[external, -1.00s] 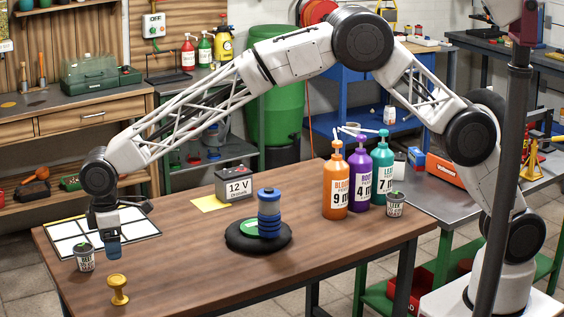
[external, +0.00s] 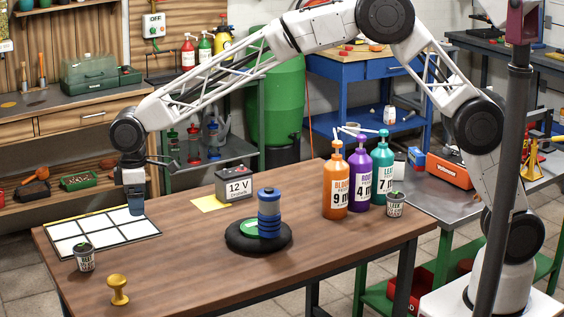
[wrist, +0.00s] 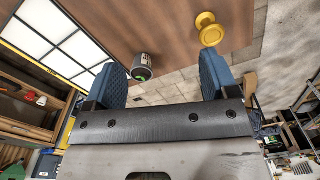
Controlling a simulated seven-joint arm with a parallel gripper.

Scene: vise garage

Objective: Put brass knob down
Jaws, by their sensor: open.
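The brass knob (external: 119,290) stands upright on the wooden table near its front left edge. It also shows in the wrist view (wrist: 209,29), beyond the right finger. My gripper (external: 135,208) is above the far right part of the white grid panel, well behind the knob and apart from it. In the wrist view my gripper (wrist: 165,78) has its two blue fingers wide apart with nothing held between them.
A small plant pot (external: 85,257) stands beside the white grid panel (external: 98,238). A black disc with a blue stack (external: 269,213) is mid-table. A 12 V battery (external: 234,185), several pump bottles (external: 361,179) and another pot (external: 395,204) stand farther back. The front middle of the table is clear.

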